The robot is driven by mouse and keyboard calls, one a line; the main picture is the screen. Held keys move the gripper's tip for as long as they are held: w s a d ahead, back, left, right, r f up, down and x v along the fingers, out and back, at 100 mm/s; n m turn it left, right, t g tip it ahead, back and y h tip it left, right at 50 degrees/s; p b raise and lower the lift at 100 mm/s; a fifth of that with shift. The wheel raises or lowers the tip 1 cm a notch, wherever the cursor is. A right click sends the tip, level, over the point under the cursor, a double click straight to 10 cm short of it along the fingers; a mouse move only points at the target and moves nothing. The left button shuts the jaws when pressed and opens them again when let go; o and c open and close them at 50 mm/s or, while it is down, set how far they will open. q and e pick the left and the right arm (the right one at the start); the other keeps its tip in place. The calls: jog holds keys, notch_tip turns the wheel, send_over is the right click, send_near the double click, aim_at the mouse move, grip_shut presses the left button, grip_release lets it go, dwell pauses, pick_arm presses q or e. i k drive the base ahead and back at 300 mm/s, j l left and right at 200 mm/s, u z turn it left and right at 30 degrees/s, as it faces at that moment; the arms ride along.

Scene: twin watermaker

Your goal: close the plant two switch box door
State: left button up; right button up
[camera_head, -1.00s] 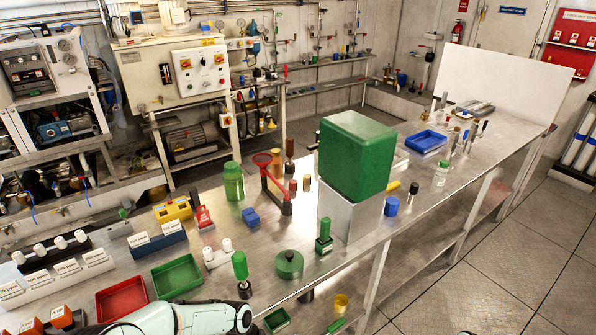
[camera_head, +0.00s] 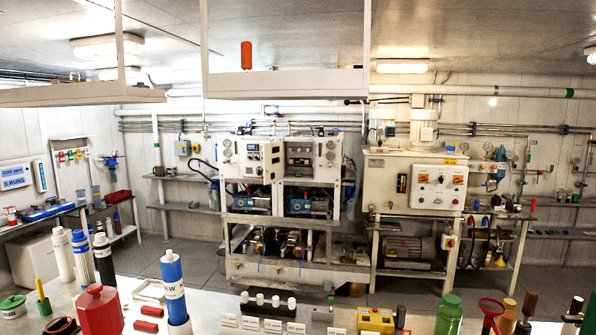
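The twin watermaker (camera_head: 285,200) stands against the far wall, with two side-by-side units on a white frame. A narrow pale panel (camera_head: 272,162) stands upright between the left unit's face (camera_head: 244,158) and the right unit's dark instrument face (camera_head: 300,155). It looks like a door standing out, but I cannot tell for sure. A larger cream switch box (camera_head: 414,183) with red and yellow switches is to the right. I cannot read which box is marked plant two. Neither of my grippers is in view.
A bench with a red container (camera_head: 99,311), a blue-and-white cylinder (camera_head: 174,287), a yellow box (camera_head: 376,320) and a green bottle (camera_head: 449,314) fills the foreground. Grey floor (camera_head: 195,257) shows beyond it. White overhead frames hang above. A motor (camera_head: 408,248) sits under the switch box.

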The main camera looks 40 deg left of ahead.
aim_at(273, 153)
jog(key=u, duration=1.3)
jog(key=j+u, duration=0.45)
jog(key=u, duration=0.25)
jog(key=j+u, duration=0.3)
jog(key=i+j+u, duration=0.4)
jog(key=j, duration=0.15)
jog(key=i+j+u, duration=0.3)
jog(key=j+u, duration=0.15)
jog(key=i+j+u, duration=0.5)
jog(key=i+u, duration=0.45)
jog(key=i, duration=1.6)
jog(key=i+z, duration=0.25)
jog(key=i, duration=0.25)
jog(key=i+j+z, duration=0.1)
jog(key=i+z, duration=0.2)
jog(key=i, duration=0.15)
jog(key=i+j+z, duration=0.25)
jog(key=i, duration=0.2)
jog(key=i+l+z, duration=0.15)
jog(key=i+z, duration=0.15)
jog(key=z, duration=0.2)
jog(key=i+z, duration=0.35)
jog(key=z, duration=0.15)
jog(key=i+z, duration=0.35)
jog(key=z, duration=0.15)
jog(key=i+l+z, duration=0.1)
jog(key=i+z, duration=0.25)
jog(key=i, duration=0.4)
jog(key=i+z, duration=0.3)
jog(key=i, duration=0.4)
